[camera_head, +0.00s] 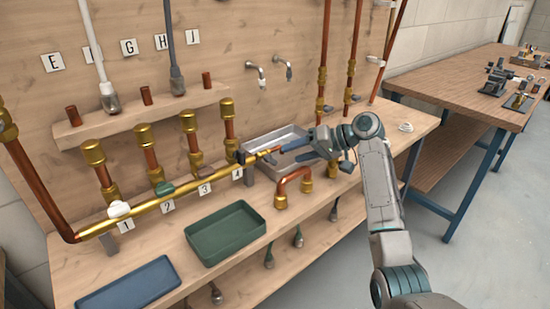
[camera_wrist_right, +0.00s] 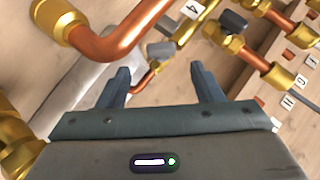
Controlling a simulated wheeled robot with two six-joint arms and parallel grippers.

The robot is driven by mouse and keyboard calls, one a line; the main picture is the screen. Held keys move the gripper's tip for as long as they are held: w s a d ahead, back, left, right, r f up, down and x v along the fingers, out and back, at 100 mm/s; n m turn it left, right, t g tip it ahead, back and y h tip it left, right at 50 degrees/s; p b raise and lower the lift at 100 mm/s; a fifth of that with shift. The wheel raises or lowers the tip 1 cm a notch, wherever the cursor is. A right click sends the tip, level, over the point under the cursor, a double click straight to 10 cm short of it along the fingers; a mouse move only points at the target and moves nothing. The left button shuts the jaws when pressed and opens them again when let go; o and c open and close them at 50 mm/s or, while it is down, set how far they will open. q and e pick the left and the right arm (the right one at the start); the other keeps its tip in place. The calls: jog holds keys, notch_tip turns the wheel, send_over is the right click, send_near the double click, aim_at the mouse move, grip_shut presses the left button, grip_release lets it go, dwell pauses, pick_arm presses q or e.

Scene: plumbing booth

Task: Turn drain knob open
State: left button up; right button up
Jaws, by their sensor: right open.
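The brass manifold pipe (camera_head: 185,187) runs along the bench and ends past label 4 in a short drain outlet over a metal tray. In the right wrist view, a grey knob (camera_wrist_right: 160,49) sits on the thin copper outlet (camera_wrist_right: 145,80), a little beyond the fingertips and between them in the picture. My right gripper (camera_head: 284,151) is at the outlet end in the head view and partly hides the knob there. It also shows in the wrist view (camera_wrist_right: 160,70), with both fingers apart and nothing between them. My left gripper is not in view.
A metal tray (camera_head: 254,143) lies under the outlet. A copper U-bend (camera_head: 293,178) stands just in front of my right gripper. A black knob (camera_wrist_right: 235,20) is close by at label 4. Green (camera_head: 225,232) and blue (camera_head: 128,284) trays occupy the bench front.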

aim_at(270, 160)
jog(key=x, duration=0.7)
jog(key=shift+r, duration=0.1)
jog(key=c, duration=1)
